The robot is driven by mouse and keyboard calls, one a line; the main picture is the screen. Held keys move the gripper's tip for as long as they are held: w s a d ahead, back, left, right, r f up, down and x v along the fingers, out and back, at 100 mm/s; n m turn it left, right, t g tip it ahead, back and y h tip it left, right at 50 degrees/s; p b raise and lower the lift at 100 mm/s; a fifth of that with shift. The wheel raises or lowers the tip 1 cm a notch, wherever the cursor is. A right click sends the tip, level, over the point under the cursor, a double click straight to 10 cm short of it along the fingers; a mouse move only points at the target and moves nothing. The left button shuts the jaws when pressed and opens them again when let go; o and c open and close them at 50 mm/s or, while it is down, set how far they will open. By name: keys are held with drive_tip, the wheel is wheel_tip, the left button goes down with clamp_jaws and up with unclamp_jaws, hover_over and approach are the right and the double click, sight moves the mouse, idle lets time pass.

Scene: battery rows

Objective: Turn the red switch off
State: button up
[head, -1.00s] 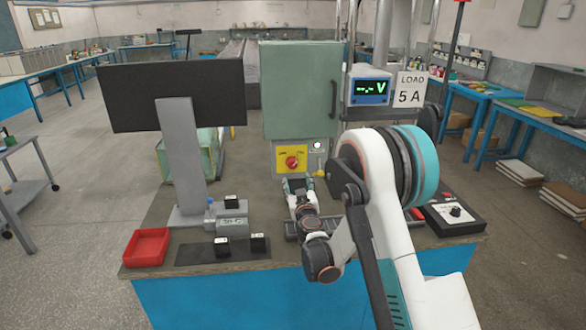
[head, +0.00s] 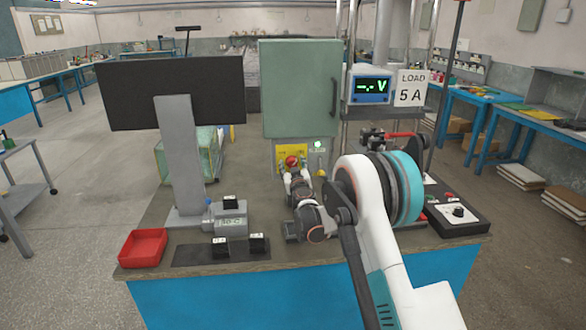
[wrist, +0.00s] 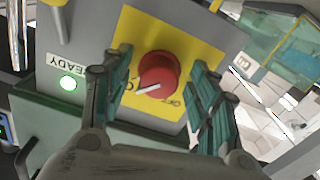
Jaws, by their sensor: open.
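The red switch (wrist: 158,72) is a round knob on a yellow plate (wrist: 203,50) on a grey panel. In the wrist view its white pointer line points to the lower left, and a label reading OFF is below right of the knob. My gripper (wrist: 161,66) is open, with one teal finger on each side of the knob; I cannot tell if they touch it. In the head view the red switch (head: 291,162) shows just above my gripper (head: 294,171), which partly covers the yellow plate.
A lit green lamp (wrist: 68,83) marked READY is beside the plate. The grey-green cabinet (head: 300,90) stands above. A monitor (head: 172,93), a red tray (head: 143,248) and small black-topped blocks are on the left of the bench. A black control box (head: 455,215) is at right.

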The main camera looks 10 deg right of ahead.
drive_tip(key=c, duration=1.1)
drive_tip(key=shift+o, duration=0.2)
drive_tip(key=shift+n, duration=0.4)
drive_tip(key=n, duration=0.3)
drive_tip(key=shift+n+p, duration=0.3)
drive_tip(key=n, duration=0.4)
drive_tip(key=shift+d+r+n, duration=0.1)
drive_tip(key=shift+n, duration=0.2)
drive_tip(key=n, duration=0.4)
drive_tip(key=shift+p, duration=0.35)
drive_tip(key=shift+n, duration=2.5)
